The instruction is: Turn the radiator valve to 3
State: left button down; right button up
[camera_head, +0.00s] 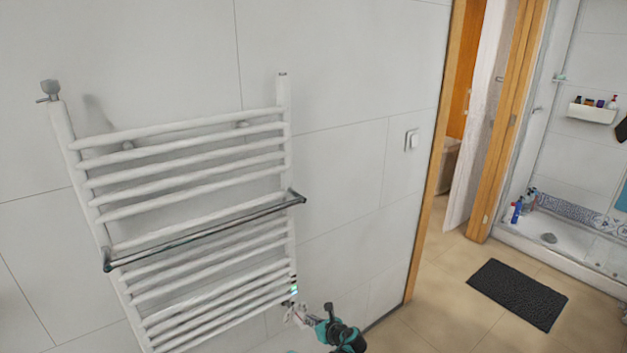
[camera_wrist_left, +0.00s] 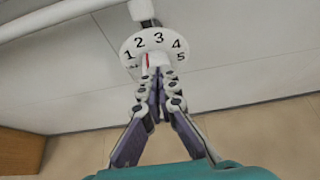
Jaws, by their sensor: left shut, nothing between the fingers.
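The radiator valve shows in the left wrist view as a white dial (camera_wrist_left: 140,46) with the numbers 1 to 5 around its face. A short red mark (camera_wrist_left: 147,61) on it lies below the gap between the 2 and the 3. My left gripper (camera_wrist_left: 158,76) is shut and empty, its fingertips at the lower part of the dial and hiding part of its centre. I cannot tell whether they touch it. In the head view my left gripper (camera_head: 298,314) is at the radiator's lower right corner, where the valve is too small to make out. My right gripper is in neither view.
The white towel radiator (camera_head: 190,170) hangs on the tiled wall, with a dark towel rail (camera_head: 205,232) sticking out in front. A wooden door frame (camera_head: 430,170) stands to the right. A dark mat (camera_head: 517,294) lies on the floor beyond.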

pick_arm(q)
jog(key=shift+w+d+f, duration=0.1)
jog(key=shift+w+d, duration=0.05)
jog(key=shift+d, duration=0.1)
dwell(0.3)
jog(key=s+d, duration=0.2)
jog(key=s, duration=0.1)
jog(key=s+d, duration=0.1)
jog(key=shift+s+d+r, duration=0.3)
jog(key=shift+r, duration=0.1)
dwell(0.4)
